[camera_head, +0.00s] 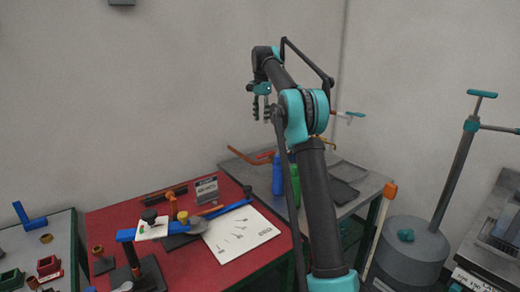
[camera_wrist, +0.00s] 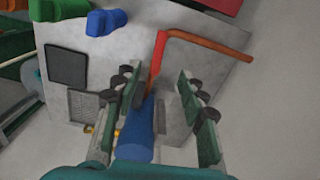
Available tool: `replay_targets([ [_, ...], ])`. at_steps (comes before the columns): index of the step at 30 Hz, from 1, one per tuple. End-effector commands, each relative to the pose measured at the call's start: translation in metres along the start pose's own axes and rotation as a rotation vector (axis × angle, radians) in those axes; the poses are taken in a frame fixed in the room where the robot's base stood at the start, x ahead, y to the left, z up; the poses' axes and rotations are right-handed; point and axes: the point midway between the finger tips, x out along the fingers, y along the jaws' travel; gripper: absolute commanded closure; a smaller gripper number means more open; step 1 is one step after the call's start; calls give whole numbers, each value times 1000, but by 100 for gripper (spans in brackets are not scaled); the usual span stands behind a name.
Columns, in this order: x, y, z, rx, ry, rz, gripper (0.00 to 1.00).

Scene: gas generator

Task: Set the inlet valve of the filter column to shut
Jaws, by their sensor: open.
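My gripper (camera_head: 261,108) hangs fingers-down in the head view, above the back of the grey table. In the wrist view its fingers (camera_wrist: 160,88) are apart, with nothing visibly gripped. A blue upright cylinder (camera_wrist: 136,132) shows between the fingers there, lower in depth as far as I can tell. It stands on the grey table in the head view (camera_head: 277,174), beside a green cylinder (camera_head: 293,186). A bent red-orange pipe or lever (camera_wrist: 205,46) meets the blue cylinder's top area. I cannot tell for sure which part is the inlet valve, nor its setting.
The grey table (camera_head: 352,207) carries dark flat plates. A red table (camera_head: 115,222) to its left holds a white sheet (camera_head: 240,235) and a blue-handled tool. A grey tank (camera_head: 410,255) with a teal T-handle stands to the right. The wall is close behind.

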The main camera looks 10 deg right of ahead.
Motion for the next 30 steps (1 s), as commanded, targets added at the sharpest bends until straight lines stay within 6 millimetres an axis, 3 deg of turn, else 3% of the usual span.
replay_targets([
  [8, 24, 0, 0, 1, 0, 0, 59],
  [24, 129, 0, 0, 0, 0, 0, 59],
  [30, 159, 0, 0, 0, 0, 0, 59],
])
